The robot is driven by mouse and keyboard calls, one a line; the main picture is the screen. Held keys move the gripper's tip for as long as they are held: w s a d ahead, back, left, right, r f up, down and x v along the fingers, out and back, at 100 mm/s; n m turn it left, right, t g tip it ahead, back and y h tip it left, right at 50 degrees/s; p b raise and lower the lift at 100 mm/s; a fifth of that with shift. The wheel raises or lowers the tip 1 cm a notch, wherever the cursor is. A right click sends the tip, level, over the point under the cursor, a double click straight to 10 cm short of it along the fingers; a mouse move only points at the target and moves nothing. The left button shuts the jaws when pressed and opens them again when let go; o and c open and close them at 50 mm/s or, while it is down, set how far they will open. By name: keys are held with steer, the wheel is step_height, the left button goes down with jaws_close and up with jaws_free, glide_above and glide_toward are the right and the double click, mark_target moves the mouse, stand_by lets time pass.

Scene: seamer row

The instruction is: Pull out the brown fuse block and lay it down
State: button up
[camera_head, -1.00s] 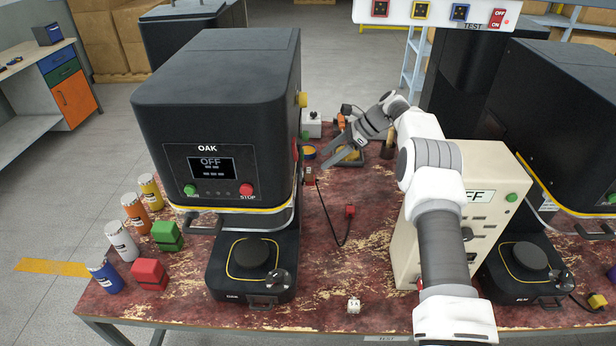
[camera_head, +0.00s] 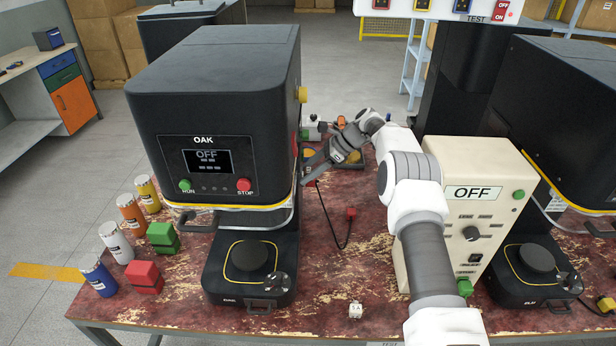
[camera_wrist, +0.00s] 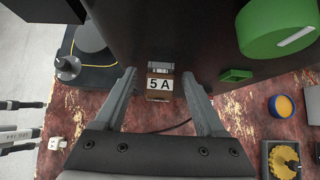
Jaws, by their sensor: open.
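The brown fuse block (camera_wrist: 159,95) has a white "5 A" label and sits at the side of the black OAK machine (camera_head: 215,90). In the wrist view it lies between the open fingers of my gripper (camera_wrist: 159,78), with a gap visible on each side. In the head view my gripper (camera_head: 306,174) is at the machine's right side and mostly hides the block. A white block marked 5A (camera_head: 355,310) stands on the worn red table (camera_head: 310,275); a white block also shows at left in the wrist view (camera_wrist: 57,143).
A black cable with a red plug (camera_head: 351,212) lies right of the OAK machine. A cream cabinet reading OFF (camera_head: 475,220) stands to the right. Several coloured cans and blocks are at left. A tray (camera_wrist: 284,160) is near my gripper. The front middle of the table is fairly clear.

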stand_by(0.8)
jaws_close()
steer(key=shift+d, duration=0.15)
stand_by(0.4)
steer(key=shift+d, duration=2.85)
steer(key=shift+r, duration=0.1)
